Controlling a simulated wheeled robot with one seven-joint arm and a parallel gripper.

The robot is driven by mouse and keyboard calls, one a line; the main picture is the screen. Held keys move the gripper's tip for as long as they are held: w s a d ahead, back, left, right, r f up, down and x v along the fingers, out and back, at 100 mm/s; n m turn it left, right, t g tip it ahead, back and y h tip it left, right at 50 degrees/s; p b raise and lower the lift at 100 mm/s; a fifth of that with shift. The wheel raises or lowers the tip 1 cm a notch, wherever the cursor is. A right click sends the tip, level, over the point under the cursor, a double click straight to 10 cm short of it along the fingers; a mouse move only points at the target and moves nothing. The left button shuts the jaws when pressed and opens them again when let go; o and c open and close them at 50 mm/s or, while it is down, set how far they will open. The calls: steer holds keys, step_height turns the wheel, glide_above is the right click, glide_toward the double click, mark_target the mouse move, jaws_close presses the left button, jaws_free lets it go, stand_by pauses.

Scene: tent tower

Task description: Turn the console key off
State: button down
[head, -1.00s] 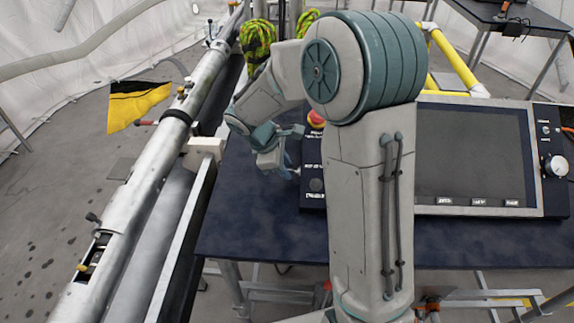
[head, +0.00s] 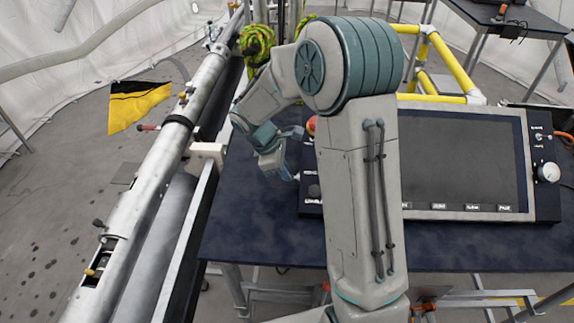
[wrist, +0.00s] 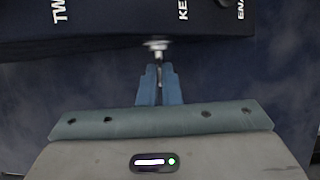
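The console key (wrist: 157,48) shows in the wrist view as a small silver piece at the edge of the dark console panel, below white lettering that starts "KE". My gripper (wrist: 158,72) has its two blue fingers close together, with the key's thin stem running between the tips; it looks shut on the key. The fingers hide part of the key, and its turn position is not clear. In the head view my gripper (head: 289,174) is at the left end of the console (head: 471,214), where the key is too small to make out.
A red emergency button (head: 311,126) sits just above my gripper, partly behind my arm. The console's screen (head: 460,160) and a white knob (head: 548,172) are to the right. The dark table (head: 250,235) is clear in front. A long metal tube (head: 150,185) runs along the left.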

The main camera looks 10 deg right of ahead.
steer(key=shift+g+p, duration=0.4)
steer(key=shift+f, duration=0.1)
steer(key=c, duration=1.6)
jaws_free()
steer(key=shift+w+a+r, duration=0.1)
steer(key=shift+r, duration=0.25)
steer(key=b+v, duration=0.2)
steer(key=v, duration=1.1)
steer(key=shift+r, duration=0.2)
